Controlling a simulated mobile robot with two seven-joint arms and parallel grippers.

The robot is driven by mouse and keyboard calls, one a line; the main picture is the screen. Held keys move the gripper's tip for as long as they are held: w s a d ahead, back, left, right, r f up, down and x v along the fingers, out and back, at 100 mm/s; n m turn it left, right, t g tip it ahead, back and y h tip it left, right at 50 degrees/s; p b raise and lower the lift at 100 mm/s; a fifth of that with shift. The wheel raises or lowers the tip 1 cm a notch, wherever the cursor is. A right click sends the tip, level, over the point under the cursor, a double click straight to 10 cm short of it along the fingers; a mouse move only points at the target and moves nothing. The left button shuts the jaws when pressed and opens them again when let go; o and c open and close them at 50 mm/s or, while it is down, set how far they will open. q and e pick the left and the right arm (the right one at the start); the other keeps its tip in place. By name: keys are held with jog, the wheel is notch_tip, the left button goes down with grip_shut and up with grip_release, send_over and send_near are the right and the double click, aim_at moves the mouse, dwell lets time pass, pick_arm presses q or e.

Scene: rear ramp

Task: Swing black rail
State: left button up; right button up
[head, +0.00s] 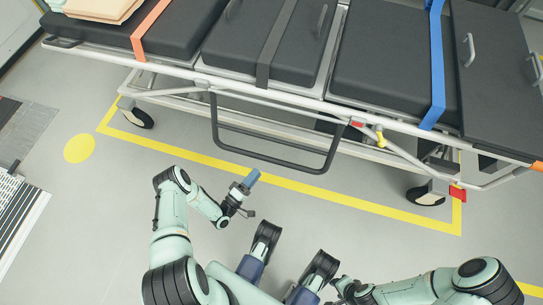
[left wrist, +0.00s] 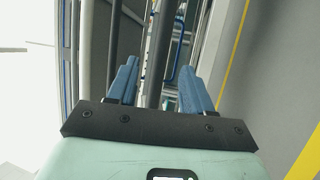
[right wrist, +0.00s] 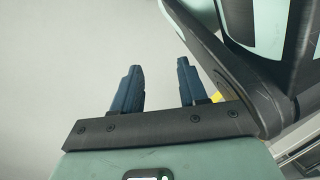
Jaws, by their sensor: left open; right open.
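The black rail (head: 268,160) is a U-shaped bar hanging down on the near side of the stretcher (head: 175,68). My left gripper (head: 251,178) is just below the rail's lower bar in the head view, blue fingers pointing up toward it. In the left wrist view, the left gripper (left wrist: 160,88) is open, and a dark bar (left wrist: 161,50) runs between its fingers. I cannot tell whether they touch it. My right gripper (right wrist: 160,85) is open and empty, facing bare grey floor; its fingers are hard to make out in the head view.
The stretcher has black cushions with an orange strap (head: 148,30) and a blue strap (head: 437,75). Its wheels (head: 427,196) stand near a yellow floor line (head: 300,188). A ridged ramp panel (head: 18,215) lies at the left. The floor between my arms and the stretcher is clear.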

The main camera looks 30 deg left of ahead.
pick_arm(q)
jog(key=b+x, duration=0.2)
jog(key=x, duration=0.8)
jog(key=shift+w, duration=0.4)
pick_arm(e)
jog(key=shift+g, duration=0.7)
jog(key=s, duration=0.1)
jog(key=s+f, duration=0.2)
jog(key=s, duration=0.1)
jog(key=shift+d, duration=0.25)
pick_arm(q)
grip_shut()
